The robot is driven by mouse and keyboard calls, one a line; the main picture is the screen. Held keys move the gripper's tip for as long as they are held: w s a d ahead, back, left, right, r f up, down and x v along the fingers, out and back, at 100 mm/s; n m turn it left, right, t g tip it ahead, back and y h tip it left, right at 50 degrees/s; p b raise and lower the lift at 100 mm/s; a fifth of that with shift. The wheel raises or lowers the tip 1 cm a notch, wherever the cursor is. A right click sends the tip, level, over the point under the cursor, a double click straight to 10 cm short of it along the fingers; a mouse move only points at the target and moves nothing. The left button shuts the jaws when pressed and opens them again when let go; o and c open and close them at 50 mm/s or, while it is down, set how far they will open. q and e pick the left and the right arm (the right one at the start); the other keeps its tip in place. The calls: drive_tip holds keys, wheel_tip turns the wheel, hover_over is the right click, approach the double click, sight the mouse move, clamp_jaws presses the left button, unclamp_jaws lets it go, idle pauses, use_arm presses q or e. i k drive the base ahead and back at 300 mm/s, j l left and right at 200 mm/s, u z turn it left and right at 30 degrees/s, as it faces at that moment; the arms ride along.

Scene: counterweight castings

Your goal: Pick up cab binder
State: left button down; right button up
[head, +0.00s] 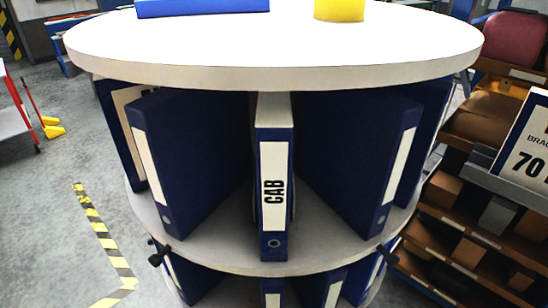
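The cab binder (274,190) stands upright on the upper shelf tier of a round white rotary stand, at the centre of the head view. It is blue with a white spine label reading "CAB" in black, turned sideways, and a finger hole near the bottom. Its spine faces me. Blue binders stand on both sides of it, one to the left (196,150) and one to the right (350,150), with gaps at the front.
The round white top (270,76) overhangs the binders; a blue item (200,8) and a yellow item (339,10) lie on it. More binders (325,290) stand on the tier below. Small dark parts (160,256) show at the shelf's edge. A rack with boxes (470,190) is close at right.

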sight(274, 128)
drive_tip(key=l, duration=0.45)
drive_tip(key=k+l+u, duration=0.15)
drive_tip(key=l, duration=0.35)
drive_tip(key=k+l, duration=0.1)
drive_tip(key=l, duration=0.35)
drive_tip(key=k+l+u, duration=0.1)
drive_tip(key=l, duration=0.35)
drive_tip(key=k+l, duration=0.1)
drive_tip(key=l, duration=0.35)
drive_tip(key=k+l+u, duration=0.15)
drive_tip(key=l, duration=0.3)
drive_tip(key=k+l, duration=0.1)
drive_tip(key=l, duration=0.35)
